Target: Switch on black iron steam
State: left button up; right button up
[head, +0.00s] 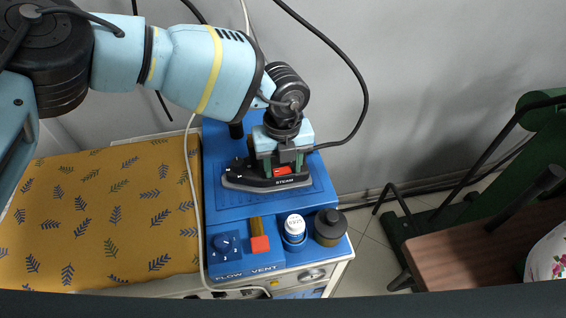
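The black iron (262,182) rests on the blue tray top (222,206) of the ironing station, in the middle of the head view. A red switch (282,171) with the word STEAM below it shows on the iron's side facing me. My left gripper (284,158) is right above the iron, over the red switch. Its fingers are dark and partly merge with the black iron, so I cannot tell how far apart they are or whether they touch it. My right gripper is not in view.
A knob (227,244), a red-ended lever (260,244), a white bottle (295,228) and a dark-capped container (329,228) stand at the station's front. A mustard leaf-print ironing board (100,215) lies left. A brown seat (480,250) stands right. Cables hang around the arm.

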aim_at(283, 172)
pick_arm(q)
jog(key=shift+o, duration=0.8)
notch_tip(283, 172, up, 8)
jog(key=shift+f, duration=0.1)
dwell(0.3)
